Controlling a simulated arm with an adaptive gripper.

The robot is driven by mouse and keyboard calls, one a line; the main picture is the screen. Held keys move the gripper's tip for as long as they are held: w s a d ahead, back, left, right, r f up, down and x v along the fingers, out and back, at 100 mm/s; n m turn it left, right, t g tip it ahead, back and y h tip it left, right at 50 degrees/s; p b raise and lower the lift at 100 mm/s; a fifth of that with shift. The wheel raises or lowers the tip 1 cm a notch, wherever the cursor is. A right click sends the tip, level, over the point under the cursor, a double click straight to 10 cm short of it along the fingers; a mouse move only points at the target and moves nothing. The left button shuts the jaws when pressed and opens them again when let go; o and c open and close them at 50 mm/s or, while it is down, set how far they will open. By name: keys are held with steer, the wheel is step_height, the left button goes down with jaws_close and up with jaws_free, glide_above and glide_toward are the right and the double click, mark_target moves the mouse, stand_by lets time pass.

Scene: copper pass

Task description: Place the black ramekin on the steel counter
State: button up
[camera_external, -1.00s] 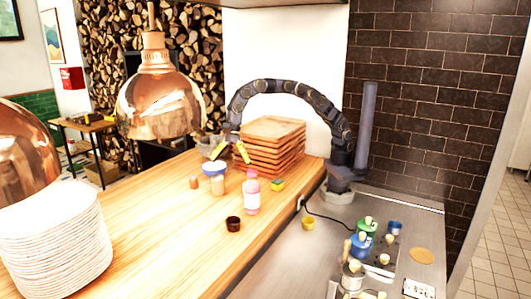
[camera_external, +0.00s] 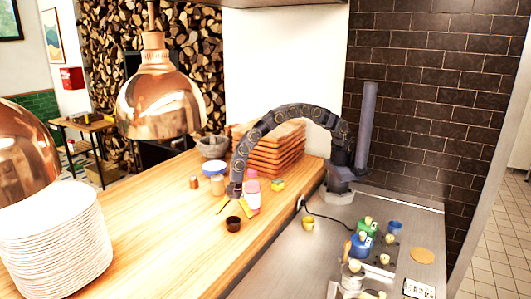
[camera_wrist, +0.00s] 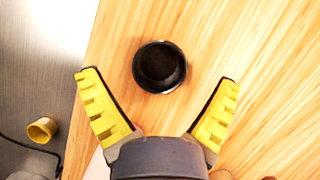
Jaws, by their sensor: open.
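The black ramekin (camera_external: 233,224) stands upright on the wooden counter, left of the steel counter (camera_external: 309,258). In the wrist view the ramekin (camera_wrist: 160,67) is seen from above and looks empty. My gripper (camera_external: 234,207) is above the wood, just behind the ramekin in the external view. In the wrist view my gripper (camera_wrist: 158,90) has its yellow fingers spread wide, with the ramekin centred between and slightly beyond the tips. The fingers do not touch it. The steel counter (camera_wrist: 40,70) shows at the left of the wrist view.
A pink bottle (camera_external: 252,197) stands close beside my gripper. A yellow cup (camera_external: 308,223) is on the steel near the wood's edge, beside a dark cable. Coloured containers (camera_external: 362,245) crowd the steel's right part. A stack of wooden trays (camera_external: 275,152) stands behind.

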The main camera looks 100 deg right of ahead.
steer(key=shift+x, duration=1.2)
steer(key=c, duration=1.2)
steer(key=shift+c, duration=0.2)
